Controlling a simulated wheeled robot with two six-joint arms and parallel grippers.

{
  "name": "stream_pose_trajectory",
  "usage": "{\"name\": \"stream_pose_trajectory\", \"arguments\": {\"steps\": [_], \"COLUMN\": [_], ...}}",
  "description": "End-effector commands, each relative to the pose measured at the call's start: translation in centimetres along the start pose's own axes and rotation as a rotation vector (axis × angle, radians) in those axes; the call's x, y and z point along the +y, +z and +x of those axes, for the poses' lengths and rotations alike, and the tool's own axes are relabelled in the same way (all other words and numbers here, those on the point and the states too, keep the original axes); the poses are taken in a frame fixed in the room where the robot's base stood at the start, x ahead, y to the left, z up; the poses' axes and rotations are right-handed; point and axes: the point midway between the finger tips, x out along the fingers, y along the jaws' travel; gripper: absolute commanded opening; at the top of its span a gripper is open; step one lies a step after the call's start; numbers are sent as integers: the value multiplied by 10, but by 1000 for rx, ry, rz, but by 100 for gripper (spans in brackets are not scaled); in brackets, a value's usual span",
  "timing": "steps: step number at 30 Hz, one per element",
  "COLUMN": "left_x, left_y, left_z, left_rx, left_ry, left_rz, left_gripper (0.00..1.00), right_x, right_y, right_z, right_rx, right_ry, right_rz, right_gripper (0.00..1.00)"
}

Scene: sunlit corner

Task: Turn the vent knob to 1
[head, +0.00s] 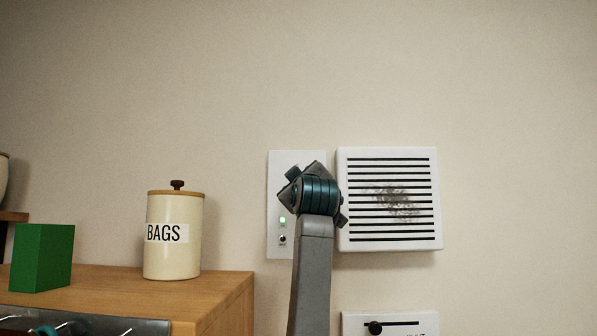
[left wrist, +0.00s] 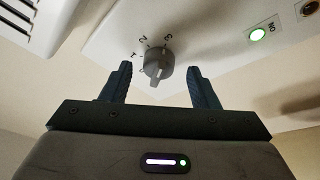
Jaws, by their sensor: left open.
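The grey vent knob (left wrist: 158,63) sits on a white wall panel (head: 275,180). The left wrist view shows the numerals 1, 2 and 3 around it, turned in the picture. A mark beside the 1 is too small to read. The knob's ridge runs roughly up and down in that view; I cannot tell which mark it points at. My left gripper (left wrist: 160,78) is open, with one finger on each side of the knob and a gap visible on both sides. In the head view my left arm hides the knob and the fingertips. My right gripper is not in view.
A slatted vent (head: 390,240) with a dark smudge is right of the panel. A green light (left wrist: 257,35) marked ON glows on the panel. A slider plate (head: 420,323) is below. A BAGS canister (head: 172,257) and a green block (head: 40,257) stand on the wooden counter (head: 225,279).

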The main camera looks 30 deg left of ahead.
Motion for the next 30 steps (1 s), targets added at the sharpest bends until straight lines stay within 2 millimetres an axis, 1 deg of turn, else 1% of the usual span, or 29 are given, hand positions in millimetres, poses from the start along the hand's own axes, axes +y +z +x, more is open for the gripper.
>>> {"name": "stream_pose_trajectory", "arguments": {"steps": [1, 4, 12, 13, 17, 18, 19, 20, 30], "left_x": [1, 0, -1, -1, -1, -1, -1, -1, 0], "left_y": [-1, 0, 1, 1, 1, 1, 1, 1, 1], "left_z": [6, 10, 11, 11, 11, 11, 11, 11, 11], "left_rx": [-1, -1, 0, 0, 0, 0, 0, 0, 2], "left_ry": [-1, -1, 0, 0, 0, 0, 0, 0, -15], "left_rz": [1, 1, 0, 0, 0, 0, 0, 0, -40], "left_gripper": [55, 55, 55, 53, 27, 19, 14, 10, 10], "right_x": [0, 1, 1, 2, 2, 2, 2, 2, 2], "right_y": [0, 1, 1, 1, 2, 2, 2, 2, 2], "right_z": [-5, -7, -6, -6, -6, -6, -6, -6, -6], "right_rx": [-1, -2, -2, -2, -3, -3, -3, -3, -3], "right_ry": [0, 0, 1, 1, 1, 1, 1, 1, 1], "right_rz": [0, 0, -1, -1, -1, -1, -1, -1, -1], "right_gripper": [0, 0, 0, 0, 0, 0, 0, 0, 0]}}
